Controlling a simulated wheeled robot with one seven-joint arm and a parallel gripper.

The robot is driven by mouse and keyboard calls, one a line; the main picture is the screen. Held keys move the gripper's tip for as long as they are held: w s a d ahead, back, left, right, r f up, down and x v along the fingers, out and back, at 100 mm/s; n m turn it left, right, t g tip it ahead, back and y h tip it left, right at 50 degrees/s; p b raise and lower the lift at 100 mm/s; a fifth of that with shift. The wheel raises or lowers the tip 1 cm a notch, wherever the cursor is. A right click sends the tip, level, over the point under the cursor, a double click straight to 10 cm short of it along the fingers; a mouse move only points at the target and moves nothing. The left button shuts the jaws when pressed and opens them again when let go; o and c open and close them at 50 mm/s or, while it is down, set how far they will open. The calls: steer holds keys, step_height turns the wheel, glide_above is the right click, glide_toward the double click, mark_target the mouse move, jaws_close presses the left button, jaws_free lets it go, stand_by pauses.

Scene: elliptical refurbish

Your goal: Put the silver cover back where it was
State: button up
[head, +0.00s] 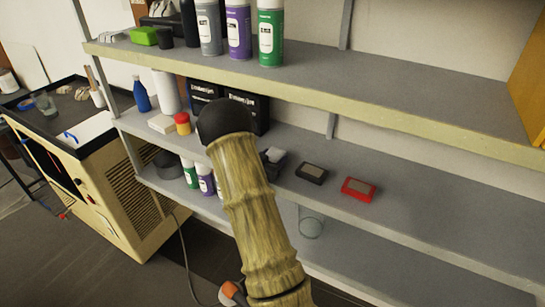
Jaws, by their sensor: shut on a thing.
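A small light-grey piece, which looks like the silver cover (276,155), shows on or just above the middle shelf, right of my arm. It sits left of a black case. My gripper (267,161) shows only as a small dark part at this piece, against the edge of my arm. It appears shut on the silver cover. My arm hides most of the gripper and the left side of the cover. I cannot tell whether the cover touches the shelf.
A black case (312,173) and a red case (358,189) lie on the middle shelf (430,214). Dark boxes (262,112) stand behind my arm. The upper shelf (400,100) overhangs with spray cans (271,35). A clear glass (311,224) stands below. The middle shelf's right is clear.

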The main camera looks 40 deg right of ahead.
steer(key=shift+f, duration=0.1)
steer(key=shift+f, duration=0.2)
steer(key=o, duration=1.3)
steer(key=shift+c, duration=0.2)
steer(key=shift+r, duration=0.15)
steer(key=b+v, duration=0.4)
steer(key=v, duration=0.8)
steer(key=shift+s, duration=0.15)
